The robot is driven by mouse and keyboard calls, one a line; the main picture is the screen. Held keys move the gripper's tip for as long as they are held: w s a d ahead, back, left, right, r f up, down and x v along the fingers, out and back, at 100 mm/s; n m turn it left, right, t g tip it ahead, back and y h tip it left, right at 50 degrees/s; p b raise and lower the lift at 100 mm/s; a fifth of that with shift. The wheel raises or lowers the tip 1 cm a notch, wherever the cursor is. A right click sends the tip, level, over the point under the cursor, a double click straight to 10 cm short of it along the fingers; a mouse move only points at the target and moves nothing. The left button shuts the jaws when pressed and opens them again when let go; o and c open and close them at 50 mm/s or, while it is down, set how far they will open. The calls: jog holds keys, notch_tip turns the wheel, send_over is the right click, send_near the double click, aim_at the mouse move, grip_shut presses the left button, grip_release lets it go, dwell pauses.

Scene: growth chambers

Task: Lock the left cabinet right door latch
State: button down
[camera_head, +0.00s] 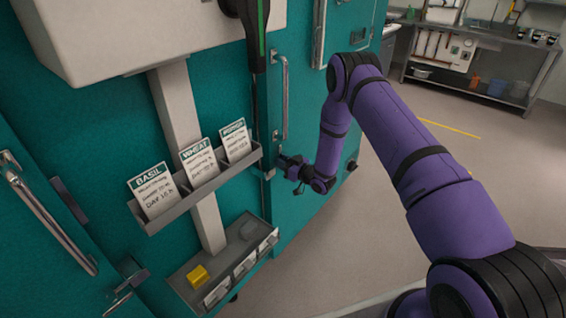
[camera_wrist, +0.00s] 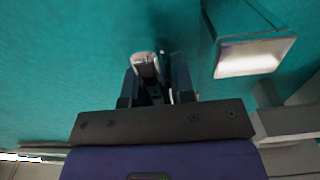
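The teal door at the middle of the head view has a long metal handle (camera_head: 284,98). My gripper (camera_head: 290,166) is low at this door, just below the handle. In the wrist view my gripper (camera_wrist: 160,82) points at the teal surface with its two dark fingers apart. A small pale metal latch piece (camera_wrist: 146,66) shows at the fingertips, closer to the left finger, with a dark gap on its right. I cannot tell whether it touches a finger. In the head view the gripper largely hides the latch. The lower end of the handle (camera_wrist: 250,60) is right of the fingers.
A grey rack of cards (camera_head: 208,190) and a lower tray (camera_head: 185,285) with a yellow block (camera_head: 198,276) stand left of my gripper. Another door handle (camera_head: 48,222) and latch (camera_head: 128,278) are at the lower left. The floor (camera_head: 460,150) to the right is clear.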

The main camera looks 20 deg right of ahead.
jog(key=shift+n, duration=0.3)
jog(key=n, duration=0.3)
jog(key=shift+s+a, duration=0.15)
jog(key=shift+a, duration=0.05)
jog(key=n, duration=0.5)
jog(key=shift+s+a+f, duration=0.1)
jog(key=shift+a+f, duration=0.1)
jog(key=n, duration=0.6)
jog(key=f+n, duration=0.1)
jog(key=n, duration=0.2)
jog(key=shift+s+a, duration=0.1)
jog(key=shift+s, duration=0.05)
jog(key=shift+n, duration=0.3)
jog(key=c, duration=1)
grip_release()
